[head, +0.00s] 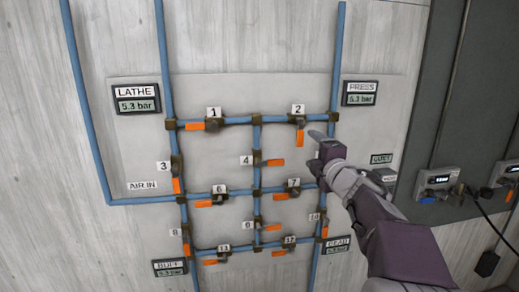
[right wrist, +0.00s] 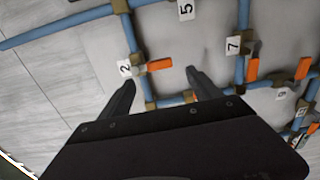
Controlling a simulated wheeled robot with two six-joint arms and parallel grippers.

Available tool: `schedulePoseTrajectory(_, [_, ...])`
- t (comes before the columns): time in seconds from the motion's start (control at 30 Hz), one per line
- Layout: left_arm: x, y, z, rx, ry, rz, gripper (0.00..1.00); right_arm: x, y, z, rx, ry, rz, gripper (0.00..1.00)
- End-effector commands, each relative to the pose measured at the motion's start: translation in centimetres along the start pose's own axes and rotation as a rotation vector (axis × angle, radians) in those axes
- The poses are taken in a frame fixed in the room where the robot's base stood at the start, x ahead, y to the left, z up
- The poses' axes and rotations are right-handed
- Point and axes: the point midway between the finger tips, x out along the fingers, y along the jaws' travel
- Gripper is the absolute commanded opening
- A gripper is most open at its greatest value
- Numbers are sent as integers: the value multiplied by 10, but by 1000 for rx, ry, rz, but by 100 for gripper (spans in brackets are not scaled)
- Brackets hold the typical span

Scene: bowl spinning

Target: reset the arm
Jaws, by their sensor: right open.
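My right gripper (head: 317,142) is open and empty in front of the blue pipe panel, just right of valve 2. The orange handle of valve 2 (head: 300,137) points down in the head view and is apart from the fingers there. In the right wrist view the open fingers (right wrist: 160,79) show with the orange handle of valve 2 (right wrist: 160,64) between and just beyond their tips; I cannot tell whether they touch it. My right arm comes in from the lower right and hides part of the panel's right side. My left gripper is not in view.
Blue pipes with several orange-handled valves cover the wall panel (head: 223,92). The LATHE gauge (head: 136,99) and PRESS gauge (head: 360,93) both read 5.3 bar. Boxes with a black cable (head: 437,179) hang at the right. The wall left of the pipes is clear.

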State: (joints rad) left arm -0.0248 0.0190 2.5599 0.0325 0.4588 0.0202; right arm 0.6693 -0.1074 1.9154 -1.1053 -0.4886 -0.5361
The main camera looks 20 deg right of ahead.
Motion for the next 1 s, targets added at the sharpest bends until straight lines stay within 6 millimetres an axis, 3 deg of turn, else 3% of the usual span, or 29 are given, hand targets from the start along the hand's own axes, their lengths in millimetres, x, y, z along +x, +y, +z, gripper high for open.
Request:
schedulePoseTrajectory(0.1, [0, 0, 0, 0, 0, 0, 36, 0, 0, -2, 0, 3, 0, 73])
schedulePoseTrajectory(0.17, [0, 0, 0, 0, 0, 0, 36, 3, 0, -13, 0, 28, 0, 73])
schedulePoseTrajectory(0.27, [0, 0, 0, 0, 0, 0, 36, 14, -12, -67, 10, 142, -23, 73])
schedulePoseTrajectory(0.37, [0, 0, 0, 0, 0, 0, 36, 18, -68, -142, 134, 260, -140, 73])
schedulePoseTrajectory(0.4, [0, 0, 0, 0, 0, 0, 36, 14, -100, -163, 224, 257, -223, 73])
schedulePoseTrajectory(0.47, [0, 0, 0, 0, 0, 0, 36, 3, -152, -183, 364, 210, -367, 73])
schedulePoseTrajectory(0.5, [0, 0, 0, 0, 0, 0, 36, -9, -187, -192, 450, 161, -468, 73])
schedulePoseTrajectory(0.57, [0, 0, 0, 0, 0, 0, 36, -34, -238, -200, 569, 62, -619, 73])
schedulePoseTrajectory(0.6, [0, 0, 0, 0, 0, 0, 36, -54, -269, -202, 642, -17, -718, 73])
schedulePoseTrajectory(0.7, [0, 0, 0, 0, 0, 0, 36, -114, -337, -198, 800, -255, -944, 73])
schedulePoseTrajectory(0.83, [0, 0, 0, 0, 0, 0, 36, -192, -390, -183, 971, -597, -1144, 73])
schedulePoseTrajectory(0.9, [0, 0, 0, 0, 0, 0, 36, -223, -403, -178, 1039, -749, -1208, 73])
schedulePoseTrajectory(1.0, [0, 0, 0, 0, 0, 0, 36, -251, -410, -177, 1110, -904, -1259, 73])
